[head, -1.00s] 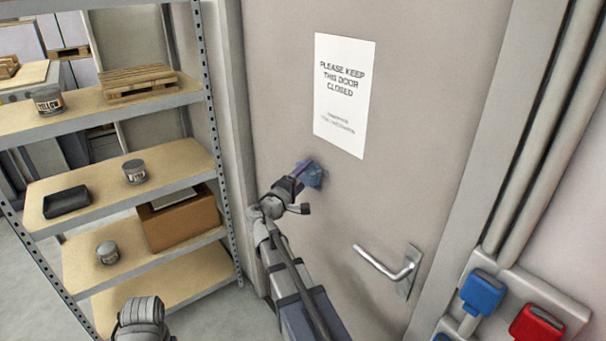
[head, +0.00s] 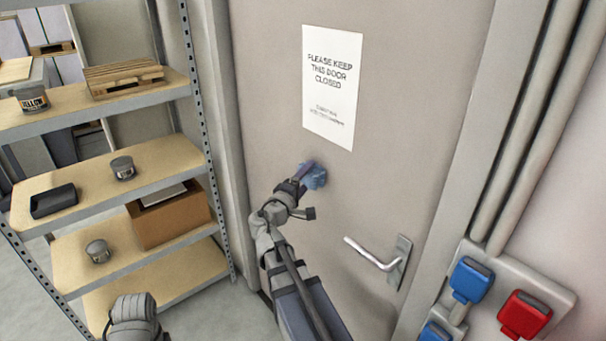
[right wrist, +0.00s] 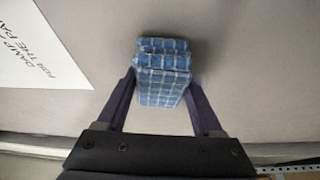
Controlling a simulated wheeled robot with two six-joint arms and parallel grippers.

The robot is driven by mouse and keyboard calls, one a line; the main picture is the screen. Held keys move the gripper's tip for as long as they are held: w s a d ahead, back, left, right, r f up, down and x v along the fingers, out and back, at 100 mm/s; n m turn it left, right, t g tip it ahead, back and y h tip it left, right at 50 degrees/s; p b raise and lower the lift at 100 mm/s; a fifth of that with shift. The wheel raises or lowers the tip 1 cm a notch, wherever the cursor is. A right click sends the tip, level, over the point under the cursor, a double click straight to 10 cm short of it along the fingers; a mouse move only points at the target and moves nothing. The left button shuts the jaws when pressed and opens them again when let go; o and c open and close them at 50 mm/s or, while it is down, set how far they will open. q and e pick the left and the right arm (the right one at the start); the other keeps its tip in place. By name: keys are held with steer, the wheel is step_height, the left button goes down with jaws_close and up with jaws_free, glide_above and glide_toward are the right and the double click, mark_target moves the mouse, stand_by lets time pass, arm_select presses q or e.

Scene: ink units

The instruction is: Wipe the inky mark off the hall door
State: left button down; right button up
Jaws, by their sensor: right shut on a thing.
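The hall door (head: 400,110) is a grey-beige panel with a lever handle (head: 375,255) at its lower right. My right gripper (head: 306,171) is at the door, below the paper sign, shut on a folded blue checked cloth (head: 317,179). In the right wrist view the cloth (right wrist: 162,72) sits between the two dark fingers, up against the door; I cannot tell how firmly it touches. No inky mark shows; the cloth and gripper could hide it. My left gripper is not in view; only part of my left arm shows at the bottom left.
A white sign (head: 332,85) reading "please keep this door closed" hangs just above the cloth. A shelf unit (head: 130,170) with tins, a black tray, a small pallet and a cardboard box (head: 170,215) stands left. Blue and red sockets (head: 525,314) are on the right wall.

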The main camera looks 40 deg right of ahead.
steer(key=shift+s, duration=0.95)
steer(key=shift+w, duration=0.1)
steer(key=a, duration=0.6)
steer(key=shift+s, duration=0.25)
steer(key=a, duration=0.3)
steer(key=shift+s, duration=0.1)
